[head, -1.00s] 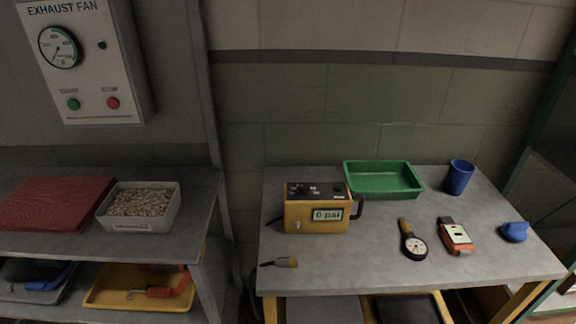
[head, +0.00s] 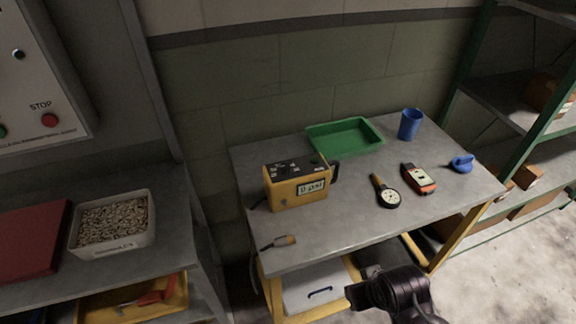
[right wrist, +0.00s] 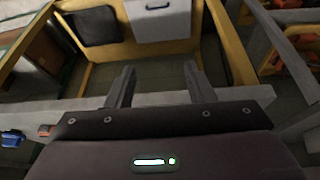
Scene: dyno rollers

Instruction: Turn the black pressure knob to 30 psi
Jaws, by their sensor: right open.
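The yellow pressure box (head: 283,194) stands on the grey table, with a dark control panel (head: 296,167) on top. Its front display (head: 311,187) appears to read 0 psi. Small dark controls sit on the panel, but the black knob is too small to pick out surely. My right arm shows at the bottom of the head view, in front of the table and well short of the box. In the right wrist view my right gripper (right wrist: 158,72) is open and empty, its two fingers apart near the table edge. My left gripper is not in view.
The table (head: 345,216) also holds a green tray (head: 322,146), a blue cup (head: 410,124), a round gauge (head: 388,197), an orange meter (head: 419,179), a blue object (head: 462,163) and a cable end (head: 284,240). The front middle is clear. A shelf (head: 480,190) stands right.

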